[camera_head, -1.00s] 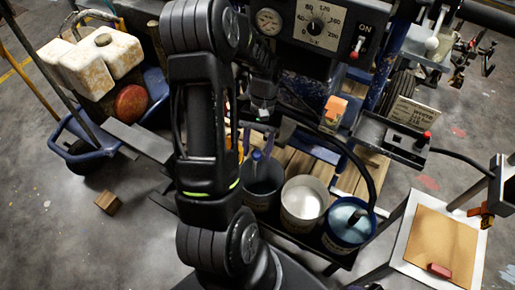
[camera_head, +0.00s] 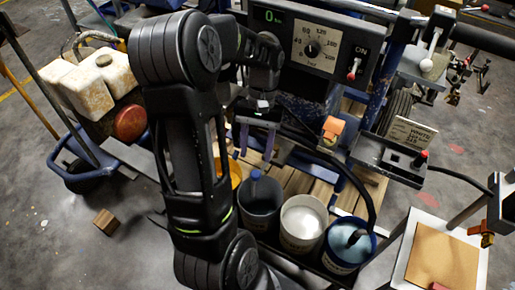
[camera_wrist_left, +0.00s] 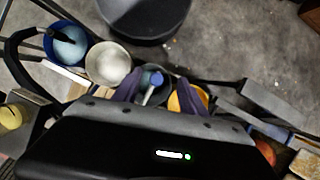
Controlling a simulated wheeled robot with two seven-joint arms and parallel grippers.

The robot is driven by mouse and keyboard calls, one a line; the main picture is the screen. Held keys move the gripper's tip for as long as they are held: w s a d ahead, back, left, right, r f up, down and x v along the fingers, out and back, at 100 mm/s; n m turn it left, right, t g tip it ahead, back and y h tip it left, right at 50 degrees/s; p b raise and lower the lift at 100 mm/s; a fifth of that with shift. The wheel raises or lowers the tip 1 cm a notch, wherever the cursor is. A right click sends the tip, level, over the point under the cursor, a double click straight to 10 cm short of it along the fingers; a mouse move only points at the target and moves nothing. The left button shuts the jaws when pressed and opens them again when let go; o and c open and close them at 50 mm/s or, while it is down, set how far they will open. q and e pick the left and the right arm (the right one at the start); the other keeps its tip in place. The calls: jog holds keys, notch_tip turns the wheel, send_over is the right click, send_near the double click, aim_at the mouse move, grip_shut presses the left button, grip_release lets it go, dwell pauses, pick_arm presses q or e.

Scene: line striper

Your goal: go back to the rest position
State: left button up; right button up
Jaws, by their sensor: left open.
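My left gripper (camera_head: 255,150) hangs above the row of buckets in the head view, its two purple-grey fingers apart with nothing between them. Its fingers also show in the left wrist view (camera_wrist_left: 160,88), on either side of a blue-capped item (camera_wrist_left: 154,78) that stands lower, in the dark bucket. In the head view this blue-capped item (camera_head: 256,175) and the dark bucket (camera_head: 260,205) are below the fingers. My left arm (camera_head: 195,140) hides part of the scene. My right gripper is not seen.
A white-filled bucket (camera_head: 303,222) and a blue bucket (camera_head: 347,245) stand beside the dark one. The machine's dial panel (camera_head: 311,49) rises behind the gripper. A white tank (camera_head: 85,95) is left. A wooden cube (camera_head: 106,221) lies on open floor.

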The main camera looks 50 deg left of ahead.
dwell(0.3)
pick_arm(q)
jog(key=w+d+f+m+t+h+p, duration=0.1)
jog(key=w+d+f+m+t, duration=0.2)
jog(key=d+f, duration=1.25)
jog(key=s+d+f+m, duration=0.1)
jog(key=s+d+f, duration=0.2)
jog(key=d, duration=0.6)
jog(key=s+d+f+m+t+p, duration=0.1)
jog(key=s+d+f, duration=0.3)
jog(key=d, duration=0.4)
jog(key=shift+s+d+f+h+p, duration=0.3)
jog(key=shift+d+f+h, duration=0.1)
jog(key=shift+a, duration=0.1)
